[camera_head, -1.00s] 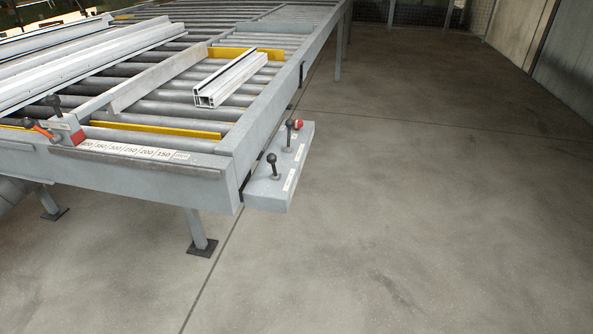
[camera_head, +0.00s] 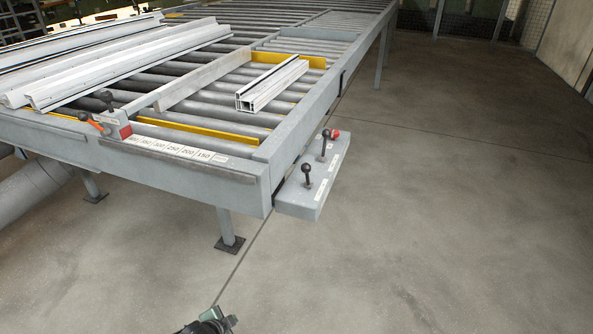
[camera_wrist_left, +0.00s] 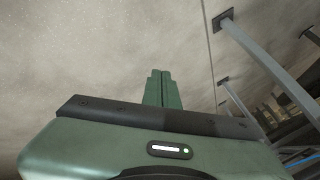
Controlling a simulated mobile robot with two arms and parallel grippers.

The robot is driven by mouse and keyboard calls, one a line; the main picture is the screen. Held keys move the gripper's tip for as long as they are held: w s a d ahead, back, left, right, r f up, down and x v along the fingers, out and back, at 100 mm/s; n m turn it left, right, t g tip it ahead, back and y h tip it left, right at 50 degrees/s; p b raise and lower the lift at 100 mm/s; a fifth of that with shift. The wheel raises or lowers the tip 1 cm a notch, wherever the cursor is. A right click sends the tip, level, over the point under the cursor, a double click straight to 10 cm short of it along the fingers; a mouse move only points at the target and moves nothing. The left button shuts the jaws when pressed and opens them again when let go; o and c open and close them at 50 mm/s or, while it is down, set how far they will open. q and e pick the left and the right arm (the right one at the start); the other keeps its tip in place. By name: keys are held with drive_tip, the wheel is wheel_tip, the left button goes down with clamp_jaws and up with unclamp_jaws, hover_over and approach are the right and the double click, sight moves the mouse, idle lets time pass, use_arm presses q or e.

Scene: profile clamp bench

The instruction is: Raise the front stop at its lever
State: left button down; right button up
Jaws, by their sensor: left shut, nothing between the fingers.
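A grey control box (camera_head: 300,202) hangs on the near right corner of the roller table. Two black ball-knobbed levers stand up from it: the nearer lever (camera_head: 307,174) and the farther lever (camera_head: 325,145). Their labels are too small to read, so I cannot tell which one works the front stop. A low yellow strip (camera_head: 190,131) lies along the near rollers, and another yellow strip (camera_head: 288,59) lies farther back. My left gripper (camera_wrist_left: 161,76) is shut and empty over bare floor. Part of it shows at the bottom edge of the head view, well below the box. My right gripper is not in view.
A red knob (camera_head: 335,134) sits at the box's far end. A white profile (camera_head: 271,85) lies on the rollers, and longer profiles (camera_head: 120,65) lie to the left. A clamp with a lever (camera_head: 108,103) stands on the front scale rail. The floor right of the table is clear.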

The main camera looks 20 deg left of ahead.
use_arm(q)
drive_tip(key=w+d+r+m+t+h+p, duration=0.15)
drive_tip(key=w+r, duration=0.25)
drive_tip(key=r, duration=0.6)
drive_tip(key=w+d+r+m+t, duration=0.1)
drive_tip(key=w+d+r+m, duration=0.15)
drive_tip(key=r, duration=0.65)
drive_tip(key=w+d+r+m+t, duration=0.15)
drive_tip(key=w+r, duration=0.35)
drive_tip(key=r, duration=0.5)
drive_tip(key=s+d+r+m+h, duration=0.1)
drive_tip(key=d+r+m, duration=0.1)
drive_tip(key=r, duration=0.5)
drive_tip(key=s+d+r+m+t+h+p, duration=0.1)
drive_tip(key=r+m, duration=0.3)
drive_tip(key=r, duration=0.4)
drive_tip(key=shift+d+r+m+t, duration=0.3)
drive_tip(key=shift+d+m, duration=0.05)
drive_tip(key=shift+d, duration=0.5)
drive_tip(key=shift+h, duration=0.25)
drive_tip(key=p, duration=0.2)
approach(307, 177)
drive_tip(key=shift+w+d+r+p, duration=0.1)
drive_tip(key=shift+w+d+p, duration=0.15)
drive_tip(key=shift+w, duration=0.7)
drive_tip(key=shift+w+d+p, duration=0.2)
drive_tip(key=shift+w+d, duration=0.05)
drive_tip(key=shift+w, duration=0.7)
drive_tip(key=shift+r, duration=0.1)
